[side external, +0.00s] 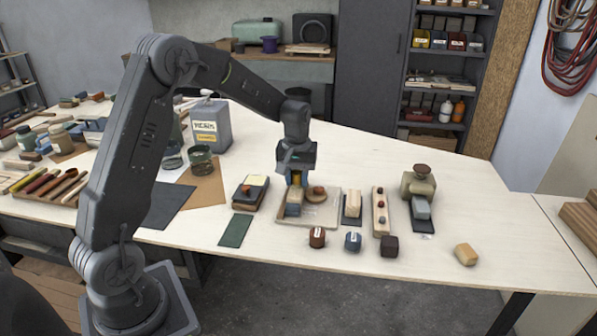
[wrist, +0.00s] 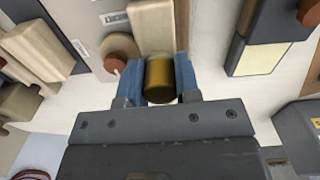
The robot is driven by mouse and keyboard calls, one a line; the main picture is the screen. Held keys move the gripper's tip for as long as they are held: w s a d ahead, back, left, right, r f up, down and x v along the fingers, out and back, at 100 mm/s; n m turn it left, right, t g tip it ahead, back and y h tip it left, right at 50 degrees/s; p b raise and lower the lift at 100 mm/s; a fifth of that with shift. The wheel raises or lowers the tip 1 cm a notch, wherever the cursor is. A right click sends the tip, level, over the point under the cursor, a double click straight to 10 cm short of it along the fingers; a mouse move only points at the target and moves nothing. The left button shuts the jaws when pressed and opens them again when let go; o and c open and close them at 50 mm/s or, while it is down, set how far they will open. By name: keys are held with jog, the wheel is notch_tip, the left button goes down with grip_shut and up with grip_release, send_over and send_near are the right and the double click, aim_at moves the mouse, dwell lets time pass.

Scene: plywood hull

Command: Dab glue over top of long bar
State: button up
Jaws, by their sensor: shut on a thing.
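My gripper (side external: 296,181) is over the left part of a shallow pale tray (side external: 325,222). It is shut on an amber-yellow cylinder (wrist: 160,79), held between two blue fingers in the wrist view. No glue is clearly visible on the bar.
A round brown-topped piece (side external: 316,192) sits on the tray beside the bar. A wooden block (side external: 353,204) on a dark pad and a strip with small balls (side external: 380,212) stand to the right. A stack with a yellow top (side external: 251,190) is to the left. Small pots (side external: 317,237) line the front.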

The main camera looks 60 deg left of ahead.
aim_at(293, 197)
jog(key=s+d, duration=0.3)
jog(key=shift+s+d, duration=0.2)
jog(key=shift+w+a, duration=2.9)
jog(key=shift+a, duration=0.05)
jog(key=shift+w+a, duration=0.2)
jog(key=shift+w, duration=0.05)
notch_tip(293, 197, up, 8)
jog(key=shift+s, duration=0.15)
